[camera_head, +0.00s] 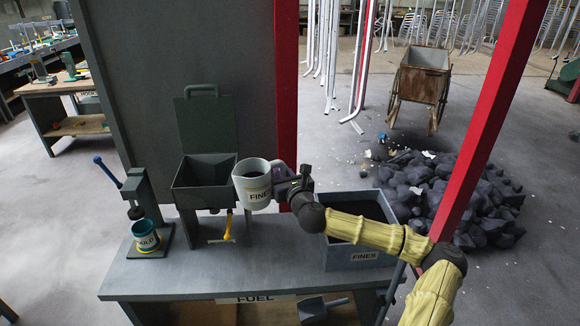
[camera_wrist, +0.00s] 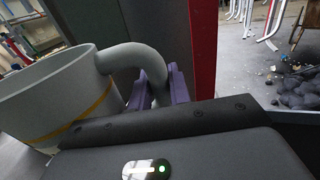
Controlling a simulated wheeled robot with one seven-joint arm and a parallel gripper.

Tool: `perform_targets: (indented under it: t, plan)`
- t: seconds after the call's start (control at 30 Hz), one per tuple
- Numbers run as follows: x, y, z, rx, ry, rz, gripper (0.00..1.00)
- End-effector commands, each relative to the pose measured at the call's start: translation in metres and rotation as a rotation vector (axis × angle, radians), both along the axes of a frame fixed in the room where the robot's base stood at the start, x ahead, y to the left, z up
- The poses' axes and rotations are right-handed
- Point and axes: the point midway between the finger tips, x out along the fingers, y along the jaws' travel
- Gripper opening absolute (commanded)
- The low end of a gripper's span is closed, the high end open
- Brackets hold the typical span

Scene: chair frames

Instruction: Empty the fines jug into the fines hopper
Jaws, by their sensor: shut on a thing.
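The fines jug (camera_head: 252,187) is a pale grey-green mug marked FINES, with dark contents showing at its mouth. My gripper (camera_head: 282,181) is shut on its handle and holds it above the bench, just right of the hopper. In the wrist view the purple fingers (camera_wrist: 162,88) close around the jug's curved handle, and the jug (camera_wrist: 62,105) fills the left side; its inside is hidden there. The jug looks nearly upright, leaning slightly. The hopper (camera_head: 204,192) is a dark open-topped box on a stand, with its lid (camera_head: 205,125) raised behind and a yellow lever below.
A grey bin (camera_head: 364,256) marked FINES stands on the bench's right, under my arm. A press with a blue lever (camera_head: 107,170) and a teal cup marked MOLD (camera_head: 146,236) stand at left. A red post (camera_head: 286,85) rises behind the jug. The bench front (camera_head: 250,265) is clear.

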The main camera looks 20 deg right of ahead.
Motion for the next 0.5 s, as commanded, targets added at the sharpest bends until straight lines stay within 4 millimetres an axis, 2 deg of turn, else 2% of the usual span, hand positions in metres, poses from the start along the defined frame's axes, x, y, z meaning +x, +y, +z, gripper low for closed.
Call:
perform_targets:
  t: [0.03,0.2,0.5]
  plan:
    - [0.001,0.004,0.019,0.005,-0.002,0.016,0.00]
    - [0.003,0.016,0.038,0.006,-0.001,0.061,0.00]
    - [0.003,0.023,0.043,0.003,-0.002,0.088,0.00]
